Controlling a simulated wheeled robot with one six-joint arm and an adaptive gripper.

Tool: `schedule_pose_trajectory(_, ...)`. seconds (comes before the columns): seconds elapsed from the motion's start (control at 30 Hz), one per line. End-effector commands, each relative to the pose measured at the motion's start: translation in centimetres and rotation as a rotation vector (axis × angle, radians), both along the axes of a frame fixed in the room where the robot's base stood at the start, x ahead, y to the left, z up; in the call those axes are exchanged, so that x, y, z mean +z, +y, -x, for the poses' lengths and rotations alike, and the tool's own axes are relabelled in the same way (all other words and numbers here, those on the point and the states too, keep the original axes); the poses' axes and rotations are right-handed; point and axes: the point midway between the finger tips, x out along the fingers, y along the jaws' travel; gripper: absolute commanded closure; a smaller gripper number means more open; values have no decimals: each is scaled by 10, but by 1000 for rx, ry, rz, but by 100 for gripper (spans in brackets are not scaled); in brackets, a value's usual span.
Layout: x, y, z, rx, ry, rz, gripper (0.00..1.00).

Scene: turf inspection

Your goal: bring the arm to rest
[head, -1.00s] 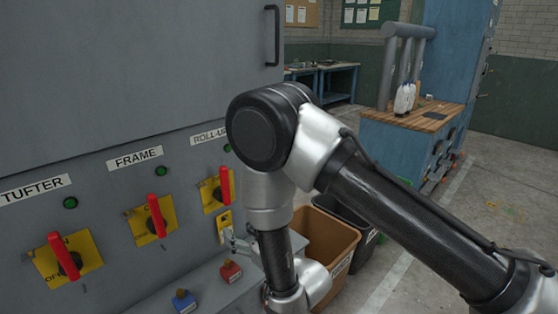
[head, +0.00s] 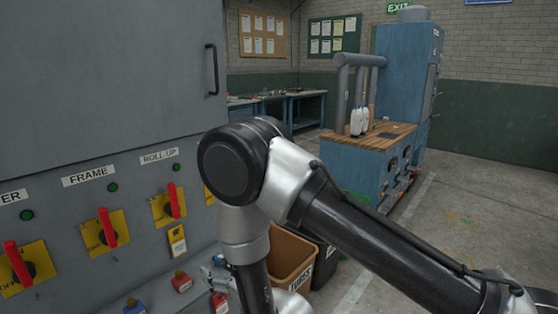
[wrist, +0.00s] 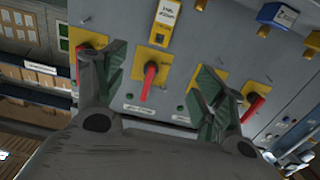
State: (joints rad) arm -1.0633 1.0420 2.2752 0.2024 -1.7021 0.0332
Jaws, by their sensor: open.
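My gripper (wrist: 160,90) shows in the wrist view with its two fingers spread apart and nothing between their tips. Behind the fingers is the grey cabinet (wrist: 200,30) with red switch handles on yellow plates. One red handle (wrist: 149,80) appears in the gap between the fingers; I cannot tell how far off it is. In the head view my arm is bent at the elbow, with its forearm hanging down in front of the cabinet (head: 110,90). My gripper is out of sight there, below the picture's lower edge.
A brown bin (head: 290,258) stands close beside my forearm. Red padlocks (head: 181,282) and a blue one (head: 134,307) sit along the cabinet's lower ledge. A wood-topped blue bench (head: 355,160) with white bottles stands further back. The floor at right (head: 480,220) is clear.

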Motion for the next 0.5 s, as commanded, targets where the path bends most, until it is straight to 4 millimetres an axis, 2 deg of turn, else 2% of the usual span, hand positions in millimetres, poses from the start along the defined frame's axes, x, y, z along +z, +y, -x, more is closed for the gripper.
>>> schedule_pose_trajectory(0.27, -39, -3, 3, 1, 104, 126, 30)
schedule_pose_trajectory(0.37, -59, -8, 7, 3, 160, 195, 30)
schedule_pose_trajectory(0.5, -97, -22, 18, 7, 270, 332, 30)
